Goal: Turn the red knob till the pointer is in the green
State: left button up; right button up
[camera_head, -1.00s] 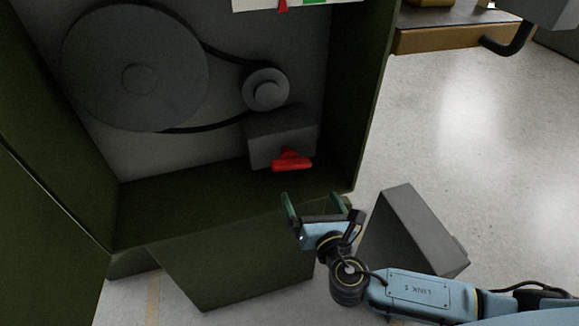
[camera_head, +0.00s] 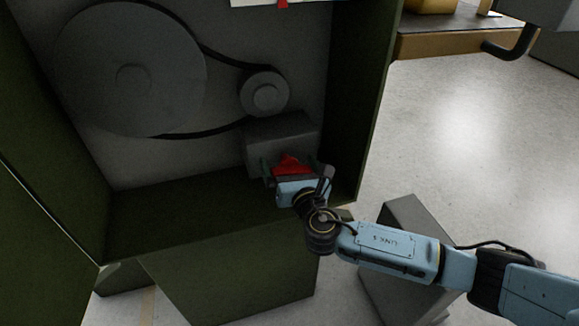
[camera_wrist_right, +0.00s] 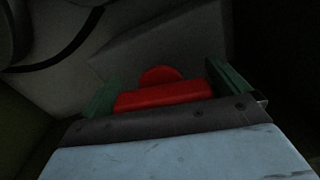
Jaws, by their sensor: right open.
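The red knob (camera_head: 291,163) sits on the front of a grey box (camera_head: 281,134) low inside the open green cabinet. My right gripper (camera_head: 294,170) is at the knob, its two fingers open on either side of the bar. In the right wrist view the knob's red bar (camera_wrist_right: 163,95) lies between the green fingers (camera_wrist_right: 162,92), with a gap visible at least on the left. At the top edge of the head view a white plate (camera_head: 258,2) shows a red pointer (camera_head: 283,3); the green zone is barely in view. My left gripper is out of view.
A large grey pulley (camera_head: 130,75) and a small pulley (camera_head: 264,93) joined by a black belt are above the knob. The cabinet's right wall (camera_head: 361,100) is close to my gripper. A grey box (camera_head: 403,230) stands on the floor beneath my right arm.

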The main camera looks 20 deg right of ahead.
jog(key=shift+w, duration=0.2)
jog(key=c, duration=0.7)
jog(key=shift+m, duration=0.3)
